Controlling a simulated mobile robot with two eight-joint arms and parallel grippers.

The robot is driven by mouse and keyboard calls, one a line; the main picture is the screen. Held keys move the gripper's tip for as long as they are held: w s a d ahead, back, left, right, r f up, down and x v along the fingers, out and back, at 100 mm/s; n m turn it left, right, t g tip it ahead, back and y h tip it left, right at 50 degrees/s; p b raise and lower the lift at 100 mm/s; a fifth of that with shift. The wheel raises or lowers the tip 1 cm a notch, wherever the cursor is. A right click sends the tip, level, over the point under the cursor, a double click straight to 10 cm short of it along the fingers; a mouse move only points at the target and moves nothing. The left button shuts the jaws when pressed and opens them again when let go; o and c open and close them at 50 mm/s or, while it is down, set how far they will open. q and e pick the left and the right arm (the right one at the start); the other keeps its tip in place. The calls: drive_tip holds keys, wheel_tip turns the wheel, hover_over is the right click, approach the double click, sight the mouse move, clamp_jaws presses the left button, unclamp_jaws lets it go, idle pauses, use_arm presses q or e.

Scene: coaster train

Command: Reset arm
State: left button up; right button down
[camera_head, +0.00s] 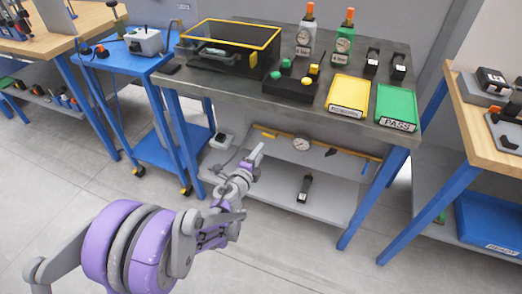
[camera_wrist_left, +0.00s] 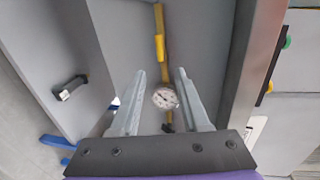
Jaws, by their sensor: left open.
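My left arm, purple and grey, comes in from the bottom left in the head view. My left gripper (camera_head: 257,154) is out in front of the steel table, near the open space between its top and lower shelf. In the left wrist view the two grey fingers of the gripper (camera_wrist_left: 159,73) stand apart with nothing held between them. A round dial gauge (camera_wrist_left: 165,98) shows between the fingers, farther off on the lower shelf. It also shows in the head view (camera_head: 301,144). My right gripper is in neither view.
The steel table (camera_head: 224,76) carries a yellow-rimmed black bin (camera_head: 230,45), two bottles, a button box, a yellow tray (camera_head: 348,92) and a green PASS tray (camera_head: 397,104). A blue cart (camera_head: 120,62) stands at left, a wooden bench (camera_head: 470,93) at right. Floor in front is clear.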

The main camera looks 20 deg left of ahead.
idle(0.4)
use_arm(q)
drive_tip(key=s+a+r+n+g+y, duration=0.2)
drive_tip(key=s+n, duration=0.4)
drive_tip(key=s+a+r+n+g+y, duration=0.2)
drive_tip(key=s+n+y, duration=0.1)
drive_tip(key=s+n, duration=0.3)
drive_tip(key=s+d+f+n+g+h, duration=0.2)
drive_tip(key=s+d+g, duration=0.1)
drive_tip(key=s, duration=0.5)
drive_tip(key=s+d+f+n+g+h, duration=0.1)
drive_tip(key=s+d+f+n+g, duration=0.15)
drive_tip(key=s, duration=0.55)
drive_tip(key=s+d+f+n+g+h, duration=0.2)
drive_tip(key=s+d, duration=0.2)
drive_tip(key=s, duration=0.5)
wheel_tip(320, 180, up, 23)
drive_tip(key=w+t+p, duration=0.1)
drive_tip(key=w+p, duration=0.1)
drive_tip(key=p, duration=1.8)
drive_tip(key=shift+w+a+y, duration=0.3)
drive_tip(key=shift+a, duration=0.05)
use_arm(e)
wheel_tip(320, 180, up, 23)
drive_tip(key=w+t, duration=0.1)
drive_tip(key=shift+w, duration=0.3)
